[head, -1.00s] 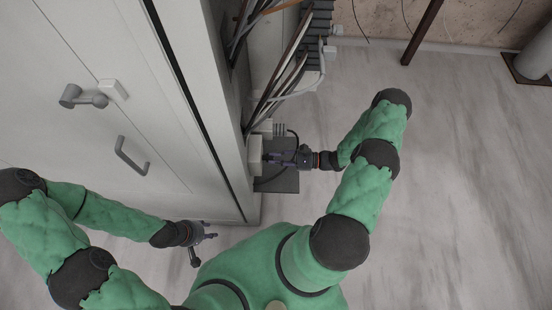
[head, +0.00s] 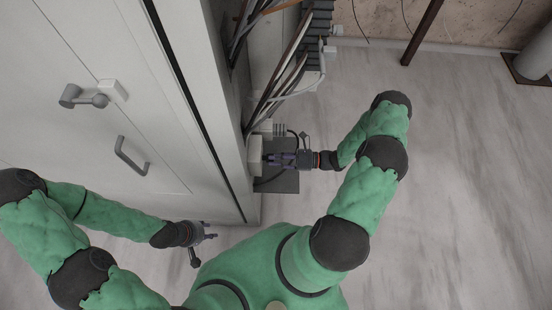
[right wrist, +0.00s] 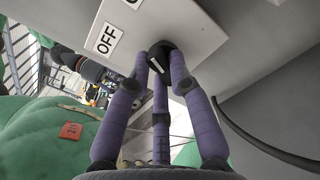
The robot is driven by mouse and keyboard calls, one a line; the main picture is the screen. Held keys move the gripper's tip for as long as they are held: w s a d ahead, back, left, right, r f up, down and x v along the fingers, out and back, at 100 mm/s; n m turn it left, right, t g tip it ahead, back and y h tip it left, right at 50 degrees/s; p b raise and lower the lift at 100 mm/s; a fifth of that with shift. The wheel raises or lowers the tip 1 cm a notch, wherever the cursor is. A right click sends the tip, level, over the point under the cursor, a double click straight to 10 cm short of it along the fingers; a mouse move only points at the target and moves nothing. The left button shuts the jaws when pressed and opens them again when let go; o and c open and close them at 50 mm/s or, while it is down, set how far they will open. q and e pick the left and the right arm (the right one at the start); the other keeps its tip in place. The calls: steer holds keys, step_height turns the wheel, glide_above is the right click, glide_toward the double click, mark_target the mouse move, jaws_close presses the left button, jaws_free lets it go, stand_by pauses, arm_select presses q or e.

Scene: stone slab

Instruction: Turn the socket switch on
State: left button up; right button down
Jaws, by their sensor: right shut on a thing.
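The socket box (head: 254,157) is a pale box on the side of the cabinet in the head view. The right wrist view shows its grey face (right wrist: 190,30), an OFF label (right wrist: 107,38) and a second label cut off at the top edge. A black round switch knob (right wrist: 156,60) with a white mark sits on it. My right gripper (right wrist: 160,66) has its purple fingers closed around the knob. In the head view the right gripper (head: 268,157) reaches the box from the right. My left gripper (head: 213,236) is near the cabinet's lower edge, away from the box; its finger opening is unclear.
The big white cabinet (head: 90,150) fills the left, with a handle (head: 130,157) on its door. Cables (head: 285,80) hang above the socket box. A dark cable (right wrist: 265,145) curves beside the box in the wrist view. The floor (head: 460,180) at right is clear.

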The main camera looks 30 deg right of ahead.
steer(key=shift+m, duration=1.9)
steer(key=c, duration=1.1)
jaws_free()
steer(key=shift+d, duration=0.1)
steer(key=v, duration=1.2)
steer(key=shift+w, duration=0.1)
steer(key=shift+d, duration=0.15)
